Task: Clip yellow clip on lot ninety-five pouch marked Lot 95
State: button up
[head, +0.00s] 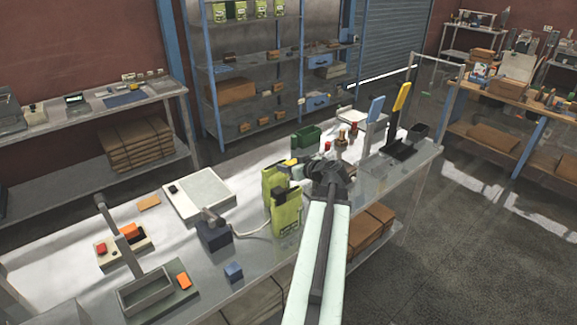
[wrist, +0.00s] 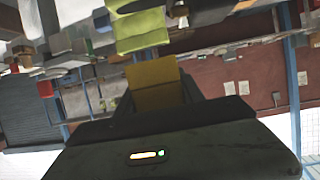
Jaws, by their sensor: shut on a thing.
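My gripper (head: 302,167) is over the bench, beside the tops of two green pouches, and is shut on the yellow clip (head: 291,161). In the wrist view the clip (wrist: 154,82) sits between the dark jaws. The rear green pouch (head: 270,180) stands upright just left of the clip. The front green pouch (head: 285,216) stands nearer, with a dark piece at its top. A green pouch (wrist: 140,28) shows beyond the clip in the wrist view. I cannot tell whether clip and pouch touch. The lot markings are too small to read.
A white flat scale (head: 198,195) and a dark blue block-like device (head: 214,236) are left of the pouches. A dark green bin (head: 306,137) stands behind my gripper. A blue paddle (head: 375,108) and a yellow paddle (head: 402,97) rise at the right. A small blue cube (head: 233,271) lies in front.

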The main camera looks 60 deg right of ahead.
jog(key=shift+s+d+f+b, duration=0.1)
jog(key=shift+s+f+b, duration=0.05)
jog(key=shift+f+b, duration=1.6)
jog(key=shift+s+f+b, duration=0.15)
jog(key=shift+f+b, duration=1.5)
jog(key=shift+b, duration=0.05)
jog(key=shift+f+b, duration=0.65)
jog(key=o, duration=1.4)
